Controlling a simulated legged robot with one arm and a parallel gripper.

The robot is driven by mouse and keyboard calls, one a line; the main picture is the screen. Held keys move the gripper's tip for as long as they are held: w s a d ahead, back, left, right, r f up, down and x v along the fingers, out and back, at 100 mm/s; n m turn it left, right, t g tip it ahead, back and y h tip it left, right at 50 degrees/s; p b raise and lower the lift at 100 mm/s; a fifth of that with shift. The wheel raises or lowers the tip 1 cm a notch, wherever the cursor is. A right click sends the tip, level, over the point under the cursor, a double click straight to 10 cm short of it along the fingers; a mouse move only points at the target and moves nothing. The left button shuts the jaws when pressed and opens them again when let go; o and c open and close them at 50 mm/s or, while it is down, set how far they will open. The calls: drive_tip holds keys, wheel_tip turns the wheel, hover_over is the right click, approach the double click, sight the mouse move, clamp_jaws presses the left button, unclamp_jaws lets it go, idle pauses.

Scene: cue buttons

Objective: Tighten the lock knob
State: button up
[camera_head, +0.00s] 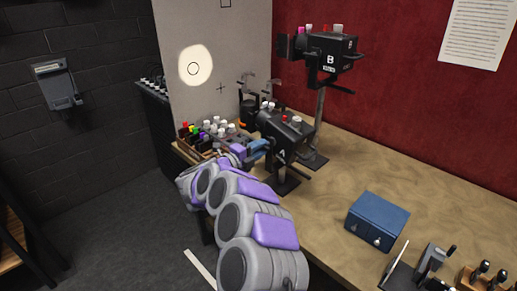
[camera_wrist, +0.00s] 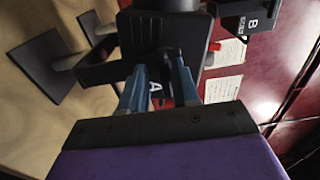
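The black lamp-like device marked A (camera_head: 284,128) stands on a post on the workbench, with red and white knobs on its top. In the wrist view its dark body (camera_wrist: 130,72) fills the space just ahead of my gripper, and the letter A shows between the fingers. My gripper (camera_wrist: 160,66) has its two blue fingers apart, close to the device. In the head view my gripper (camera_head: 259,147) is at the device's left side. I cannot pick out the lock knob with certainty; a small dark knob-like part (camera_wrist: 174,53) shows by the right fingertip. Contact cannot be told.
A second device marked B (camera_head: 328,55) stands higher behind on a tall post. A wooden rack with colored knobs (camera_head: 197,136) is left of my gripper. A blue box (camera_head: 377,220) sits on the workbench (camera_head: 330,195), right of my arm. A pale board (camera_head: 205,85) stands behind.

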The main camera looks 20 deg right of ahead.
drive_tip(key=shift+o, duration=0.8)
drive_tip(key=shift+r, duration=0.1)
drive_tip(key=p+v, duration=0.3)
drive_tip(key=v, duration=1.4)
drive_tip(key=shift+a, duration=0.2)
